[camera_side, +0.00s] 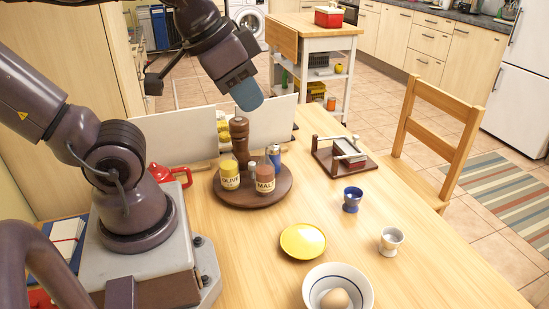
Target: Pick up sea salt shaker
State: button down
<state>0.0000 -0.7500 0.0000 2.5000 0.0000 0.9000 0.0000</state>
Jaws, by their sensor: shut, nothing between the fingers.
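A small blue shaker (274,154) stands at the back right of a round dark wooden tray (236,201). It is probably the sea salt shaker, but no label on it can be read. Its lower part is hidden behind the brown jar marked MALT (265,178). A yellow jar marked OLIVE (229,176) and a tall brown wooden mill (240,142) share the tray. My gripper (247,98) is shut and empty, with blue fingertips. It is above the tray and appears apart from everything on it.
White panels (178,134) stand behind the tray. A wooden rack (345,154) is to the right. A blue egg cup (352,199), a pale cup (391,241), a yellow plate (303,241) and a bowl (338,277) stand nearer. The front right table area is clear.

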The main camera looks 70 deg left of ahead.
jog(key=shift+c, duration=2.3)
grip_release()
